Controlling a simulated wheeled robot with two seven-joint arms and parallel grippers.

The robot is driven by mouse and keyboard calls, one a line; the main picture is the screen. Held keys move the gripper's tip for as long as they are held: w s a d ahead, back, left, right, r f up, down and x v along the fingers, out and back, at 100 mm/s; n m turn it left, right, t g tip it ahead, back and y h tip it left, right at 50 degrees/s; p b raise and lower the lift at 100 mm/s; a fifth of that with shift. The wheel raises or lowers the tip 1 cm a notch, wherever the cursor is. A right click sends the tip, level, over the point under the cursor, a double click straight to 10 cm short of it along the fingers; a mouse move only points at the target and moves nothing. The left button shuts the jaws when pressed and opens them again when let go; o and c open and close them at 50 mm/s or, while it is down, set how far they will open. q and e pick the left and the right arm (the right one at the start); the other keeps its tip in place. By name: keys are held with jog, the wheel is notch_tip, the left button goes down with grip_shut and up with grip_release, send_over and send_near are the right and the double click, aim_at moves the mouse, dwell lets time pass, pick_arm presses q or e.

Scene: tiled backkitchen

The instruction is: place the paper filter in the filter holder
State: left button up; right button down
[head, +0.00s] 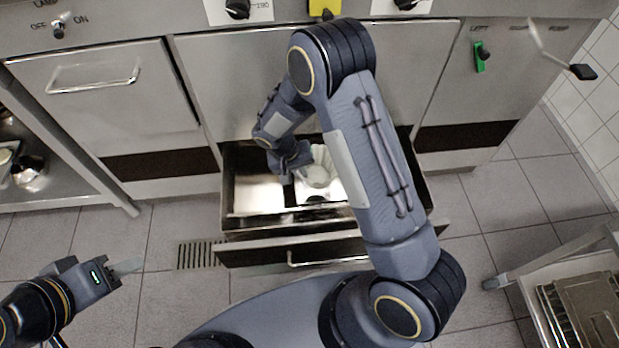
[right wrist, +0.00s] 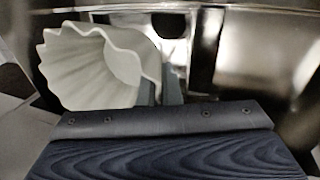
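The white fluted paper filter (head: 318,172) is in the right part of the open drawer (head: 250,228). In the right wrist view the filter (right wrist: 95,65) is large and close, tilted with its wavy rim outward. My right gripper (head: 287,170) reaches down into the drawer at the filter's left side. In the right wrist view its fingertips (right wrist: 162,88) are close together at the filter's right edge; whether they pinch the paper is unclear. My left gripper (head: 125,267) is at the lower left over the floor, away from the drawer. I cannot make out a filter holder.
Steel cabinet fronts with knobs (head: 237,8) stand behind the drawer. A shelf with a kettle (head: 28,172) is at the left. A cart with a metal tray (head: 590,310) is at the lower right. A black-ended lever (head: 583,72) sticks out at the upper right.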

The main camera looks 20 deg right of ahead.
jog(key=w+f, duration=0.1)
jog(key=w+d+f+b, duration=0.1)
jog(key=f, duration=0.1)
jog(key=d+f, duration=0.1)
jog(key=f, duration=0.1)
jog(key=shift+w+d, duration=0.2)
jog(key=shift+w, duration=0.2)
jog(key=shift+w+d+f+b, duration=0.15)
jog(key=shift+f+b, duration=0.25)
jog(key=shift+f, duration=0.5)
jog(key=shift+w+d+f+b, duration=0.1)
jog(key=shift+f+b, duration=0.3)
jog(key=shift+f, duration=0.5)
jog(key=shift+f, duration=0.1)
jog(key=shift+f, duration=0.15)
jog(key=c, duration=1.6)
grip_release()
